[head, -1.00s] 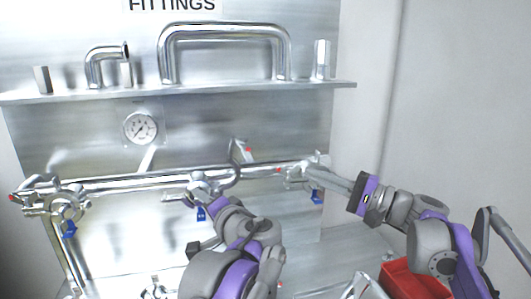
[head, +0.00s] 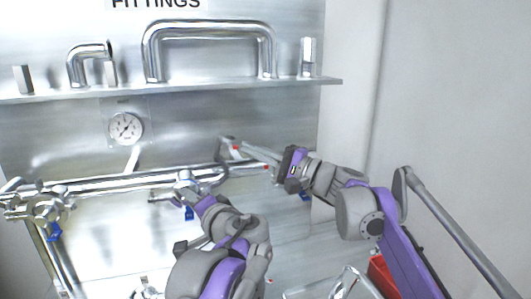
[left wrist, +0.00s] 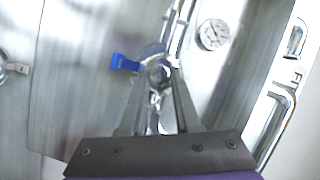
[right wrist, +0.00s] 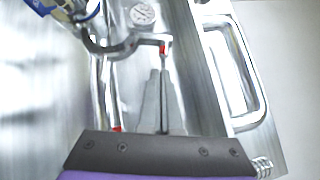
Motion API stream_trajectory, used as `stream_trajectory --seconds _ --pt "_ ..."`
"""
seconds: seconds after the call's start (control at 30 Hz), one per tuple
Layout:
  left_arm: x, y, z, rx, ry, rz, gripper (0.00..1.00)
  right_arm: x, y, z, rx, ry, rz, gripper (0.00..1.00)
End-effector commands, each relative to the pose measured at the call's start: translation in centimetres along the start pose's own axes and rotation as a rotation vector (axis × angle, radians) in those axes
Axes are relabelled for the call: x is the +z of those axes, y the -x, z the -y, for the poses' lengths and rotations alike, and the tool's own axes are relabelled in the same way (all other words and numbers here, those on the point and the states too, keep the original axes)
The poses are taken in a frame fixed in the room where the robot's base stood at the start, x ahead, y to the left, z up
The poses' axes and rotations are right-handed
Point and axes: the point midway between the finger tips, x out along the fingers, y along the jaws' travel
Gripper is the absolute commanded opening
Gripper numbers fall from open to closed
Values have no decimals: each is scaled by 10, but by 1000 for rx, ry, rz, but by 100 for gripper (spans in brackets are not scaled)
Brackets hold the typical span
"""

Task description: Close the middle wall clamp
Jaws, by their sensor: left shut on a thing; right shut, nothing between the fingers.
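The middle wall clamp (head: 185,191) is a metal clamp on the horizontal pipe, with a blue wing handle (head: 188,213) hanging below it. My left gripper (head: 190,188) is shut on the middle clamp. The left wrist view shows the clamp (left wrist: 158,72) between the fingertips, with its blue handle (left wrist: 125,62) to the left. Whether the clamp's halves meet cannot be told. A bent pipe with a red end (right wrist: 163,48) lies just beyond my right gripper (right wrist: 160,76). The right fingers are shut and empty, pointing left in the head view (head: 246,153).
A left clamp (head: 40,206) and a right clamp's blue handle (head: 305,198) flank the middle one. A shelf (head: 200,88) with metal fittings juts out above, over a gauge (head: 126,128). A red bin (head: 380,272) stands low at the right.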

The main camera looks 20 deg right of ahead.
Motion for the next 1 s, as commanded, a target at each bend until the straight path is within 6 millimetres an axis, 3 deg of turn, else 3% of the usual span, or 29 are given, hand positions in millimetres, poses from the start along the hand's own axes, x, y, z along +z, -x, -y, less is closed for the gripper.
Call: stream_trajectory --seconds 0.57,1.0 --pt "0 0 0 -1 0 0 0 4 -4 3 18 18 1 0" --pt "0 0 0 -1 0 0 0 33 -33 20 225 223 3 0"
